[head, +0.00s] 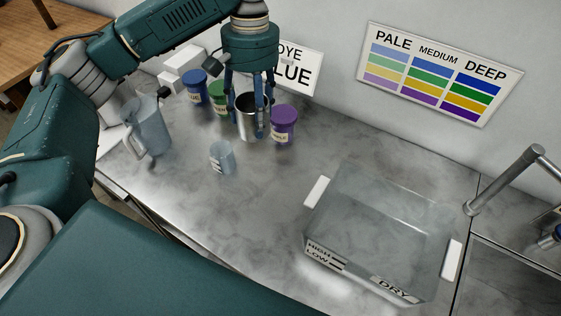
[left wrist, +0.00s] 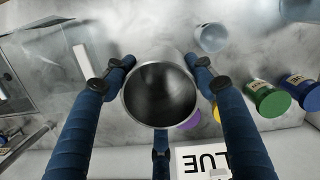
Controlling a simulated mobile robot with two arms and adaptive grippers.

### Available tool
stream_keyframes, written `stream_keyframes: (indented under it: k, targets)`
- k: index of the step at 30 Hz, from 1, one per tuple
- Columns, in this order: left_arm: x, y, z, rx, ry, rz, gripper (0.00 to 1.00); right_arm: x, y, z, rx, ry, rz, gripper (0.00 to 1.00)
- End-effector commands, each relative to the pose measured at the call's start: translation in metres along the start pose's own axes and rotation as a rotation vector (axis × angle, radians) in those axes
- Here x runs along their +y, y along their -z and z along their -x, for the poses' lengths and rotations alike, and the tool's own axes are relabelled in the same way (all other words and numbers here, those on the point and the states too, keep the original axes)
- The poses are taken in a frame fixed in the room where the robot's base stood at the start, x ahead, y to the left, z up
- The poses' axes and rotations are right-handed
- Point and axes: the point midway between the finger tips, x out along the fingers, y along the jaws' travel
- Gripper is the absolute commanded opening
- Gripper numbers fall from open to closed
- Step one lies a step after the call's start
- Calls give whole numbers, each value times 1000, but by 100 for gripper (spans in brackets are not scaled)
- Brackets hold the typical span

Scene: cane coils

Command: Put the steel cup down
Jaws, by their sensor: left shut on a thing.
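The steel cup (head: 248,127) is upright near the back of the counter, among the dye jars. My left gripper (head: 252,108) comes down on it from above, shut on the cup with its blue fingers around the wall. In the left wrist view I look down into the dark, empty-looking cup (left wrist: 160,92), with the fingers around its rim. I cannot tell whether the cup's base touches the counter. My right gripper is not in view.
A purple jar (head: 284,126) stands close right of the cup; green (head: 218,98) and blue (head: 195,88) jars stand left. A small measuring cup (head: 222,158) and a jug (head: 148,127) are nearby. A clear bin (head: 385,225) stands right. The counter's middle is clear.

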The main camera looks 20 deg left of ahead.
Motion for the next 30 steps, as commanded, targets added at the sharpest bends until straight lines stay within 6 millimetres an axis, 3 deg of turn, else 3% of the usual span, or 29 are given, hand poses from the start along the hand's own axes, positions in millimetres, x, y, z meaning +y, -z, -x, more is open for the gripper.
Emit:
stream_keyframes:
  k: [5,15,21,30]
  targets:
    - [-1,1,-14,-3,3,2,28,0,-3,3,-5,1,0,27]
    - [-1,11,-102,-5,2,2,28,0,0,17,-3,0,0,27]
    - [0,16,-143,-2,2,0,28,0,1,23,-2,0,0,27]
    - [0,20,-176,-3,3,-1,28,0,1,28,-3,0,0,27]
